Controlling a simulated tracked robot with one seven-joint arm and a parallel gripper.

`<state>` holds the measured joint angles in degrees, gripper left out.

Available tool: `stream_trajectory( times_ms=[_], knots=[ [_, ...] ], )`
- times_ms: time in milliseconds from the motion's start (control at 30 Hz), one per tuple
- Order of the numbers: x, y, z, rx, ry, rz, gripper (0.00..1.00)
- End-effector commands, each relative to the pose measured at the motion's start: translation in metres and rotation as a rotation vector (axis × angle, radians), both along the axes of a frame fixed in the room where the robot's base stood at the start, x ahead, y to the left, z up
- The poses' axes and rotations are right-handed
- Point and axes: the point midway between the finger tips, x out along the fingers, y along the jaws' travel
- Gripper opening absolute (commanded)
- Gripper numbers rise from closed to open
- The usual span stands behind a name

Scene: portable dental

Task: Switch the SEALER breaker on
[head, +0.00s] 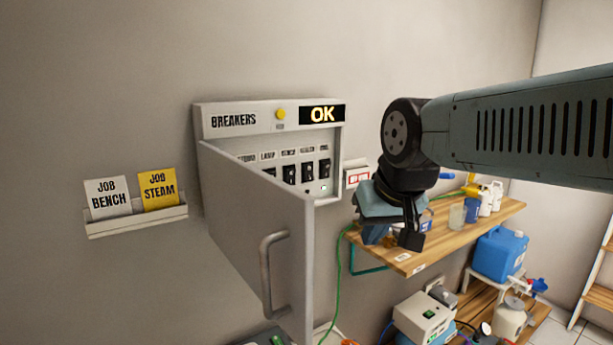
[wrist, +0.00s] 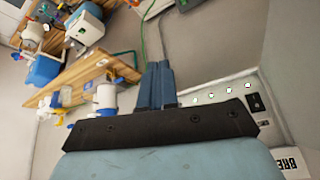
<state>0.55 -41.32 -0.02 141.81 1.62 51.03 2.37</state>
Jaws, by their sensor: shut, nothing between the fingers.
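The grey breaker box (head: 222,122) is on the wall, its door (head: 262,225) swung open toward me. A row of black breaker switches shows inside under small labels. The label that seems to read SEALER is second from the right, above its switch (head: 307,173); I cannot tell which way that lever points. The door hides the lower left of the row. In the wrist view one black switch (wrist: 256,102) shows beside several green lights (wrist: 212,97). My gripper (head: 411,239) is shut and empty, right of the box and apart from it; its fingers also show in the wrist view (wrist: 158,68).
The box display (head: 323,115) reads OK, beside a yellow button (head: 281,114). The door handle (head: 268,270) sticks out. A card holder (head: 135,222) hangs at left. A wooden shelf (head: 480,229) with bottles is behind my gripper; a blue canister (head: 500,255) stands below.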

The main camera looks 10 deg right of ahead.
Motion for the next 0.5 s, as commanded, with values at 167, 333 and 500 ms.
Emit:
stream_trajectory(
  times_ms=[167, 333, 500],
  knots=[
    [0.05, 0.0, 0.021, 0.162, -0.008, -0.184, 0.0],
    [0.114, -0.002, 0.044, 0.372, -0.019, -0.422, 0.0],
    [0.179, -0.012, 0.059, 0.575, -0.023, -0.656, 0.0]
  ],
)
